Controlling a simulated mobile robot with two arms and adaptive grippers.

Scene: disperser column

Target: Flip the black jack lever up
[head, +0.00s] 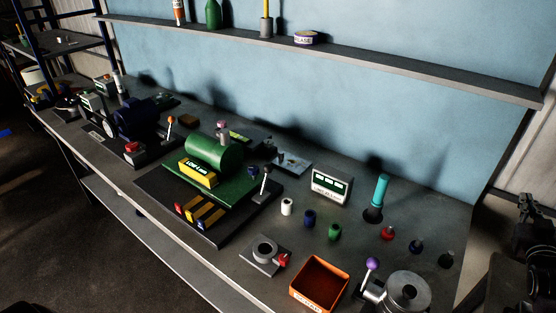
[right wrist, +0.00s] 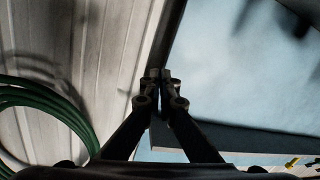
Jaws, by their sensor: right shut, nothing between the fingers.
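Several levers stand on the workbench (head: 215,262). Another lever with a purple knob (head: 372,264) stands beside a round grey metal part at the front right. I cannot tell for certain which is the black jack lever. My right gripper (head: 532,203) is at the far right edge of the head view, off the bench and apart from the levers. In the right wrist view its fingertips (right wrist: 160,75) are together, with nothing between them. My left gripper is not in view.
An orange bin (head: 319,284) and the round metal part (head: 407,291) stand at the front right. A teal handle (head: 380,190) stands upright on the bench, with small coloured caps nearby. A shelf (head: 400,67) runs along the blue wall. A green hose (right wrist: 45,105) hangs by the panelled wall.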

